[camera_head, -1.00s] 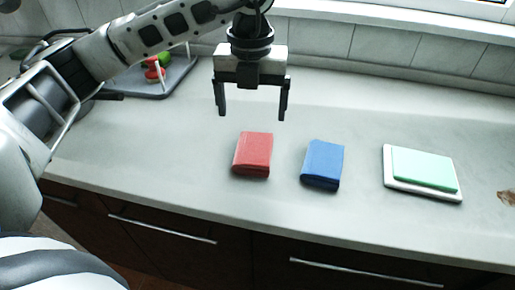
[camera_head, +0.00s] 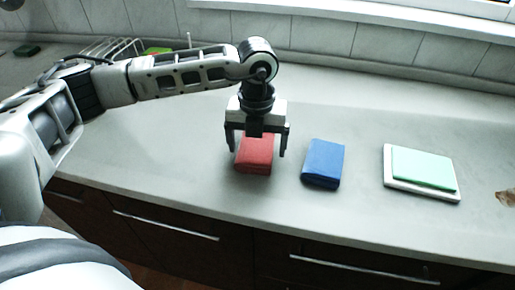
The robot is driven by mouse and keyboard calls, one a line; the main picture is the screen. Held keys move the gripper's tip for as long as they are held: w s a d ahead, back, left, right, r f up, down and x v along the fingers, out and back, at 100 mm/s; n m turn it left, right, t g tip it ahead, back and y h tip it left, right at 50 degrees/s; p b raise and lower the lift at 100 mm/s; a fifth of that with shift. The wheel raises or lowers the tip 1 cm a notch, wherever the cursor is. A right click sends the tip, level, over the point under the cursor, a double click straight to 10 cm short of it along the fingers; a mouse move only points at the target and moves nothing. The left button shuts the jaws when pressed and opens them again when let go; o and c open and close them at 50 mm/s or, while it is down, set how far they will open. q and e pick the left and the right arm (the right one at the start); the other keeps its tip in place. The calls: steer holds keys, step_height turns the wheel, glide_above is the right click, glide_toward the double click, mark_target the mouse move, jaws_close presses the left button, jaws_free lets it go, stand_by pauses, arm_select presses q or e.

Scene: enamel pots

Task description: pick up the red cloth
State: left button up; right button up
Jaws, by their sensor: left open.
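The red cloth (camera_head: 254,157) is a folded block lying on the grey counter in the head view, left of the blue cloth. My left gripper (camera_head: 256,151) is open and points down over it. Its two fingers stand on the left and right of the red cloth, with a small gap visible on the right. The gripper's palm hides the middle of the cloth's far edge. I cannot tell whether the left finger touches the cloth. My right gripper is not in view.
A folded blue cloth (camera_head: 323,163) lies close to the right. A brown patch (camera_head: 506,197) is at the right edge. The counter's front edge is near, with drawers below.

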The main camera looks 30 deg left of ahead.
arm_select(q)
steer(key=c, duration=1.1)
steer(key=shift+o, duration=0.2)
steer(key=shift+r, duration=0.1)
